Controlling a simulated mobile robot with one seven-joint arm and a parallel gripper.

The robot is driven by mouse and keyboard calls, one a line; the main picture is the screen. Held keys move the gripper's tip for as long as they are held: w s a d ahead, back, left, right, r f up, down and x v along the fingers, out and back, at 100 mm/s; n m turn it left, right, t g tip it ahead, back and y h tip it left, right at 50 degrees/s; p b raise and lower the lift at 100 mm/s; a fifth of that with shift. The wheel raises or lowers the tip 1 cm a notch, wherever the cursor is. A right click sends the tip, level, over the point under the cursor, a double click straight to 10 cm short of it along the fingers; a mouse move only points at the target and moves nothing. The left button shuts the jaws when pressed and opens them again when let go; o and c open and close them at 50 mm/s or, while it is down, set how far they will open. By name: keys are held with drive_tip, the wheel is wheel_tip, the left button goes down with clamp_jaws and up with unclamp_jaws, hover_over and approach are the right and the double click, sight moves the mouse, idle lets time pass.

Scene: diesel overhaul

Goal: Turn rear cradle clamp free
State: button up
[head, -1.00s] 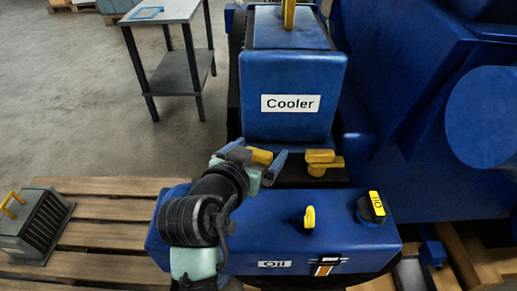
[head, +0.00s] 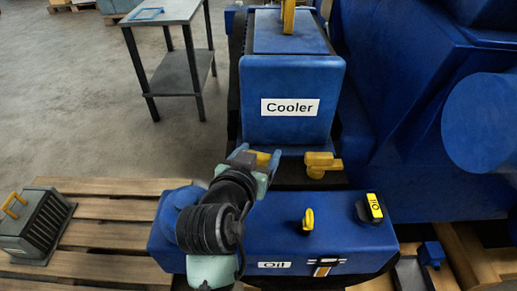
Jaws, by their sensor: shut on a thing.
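Two yellow clamps sit at the foot of the blue block labelled Cooler (head: 290,72), behind the blue Oil tank (head: 345,235). My gripper (head: 259,157) is at the left yellow clamp (head: 263,159), with one blue finger on each side of it. It is shut on this clamp. My wrist hides much of the clamp, so its exact turn is hard to tell. The right yellow clamp (head: 322,164) stands free, its handle pointing right. The view does not show which clamp is the rear one.
A grey finned box (head: 35,225) sits on the wooden pallet (head: 100,230) at left. A grey table (head: 170,55) stands behind. Large blue machinery (head: 430,100) fills the right.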

drive_tip(key=shift+d+r+n+y+p, duration=0.1)
drive_tip(key=shift+r+n+y+p, duration=0.05)
drive_tip(key=shift+n+y+p, duration=1.45)
drive_tip(key=shift+y+p, duration=0.15)
drive_tip(key=shift+y, duration=0.05)
drive_tip(key=shift+t, duration=0.3)
drive_tip(key=o, duration=1.4)
drive_tip(key=shift+c, duration=0.2)
drive_tip(key=shift+s, duration=0.1)
drive_tip(key=v, duration=1.2)
drive_tip(key=shift+s+b, duration=0.35)
drive_tip(key=shift+b, duration=0.05)
drive_tip(key=shift+r, duration=0.1)
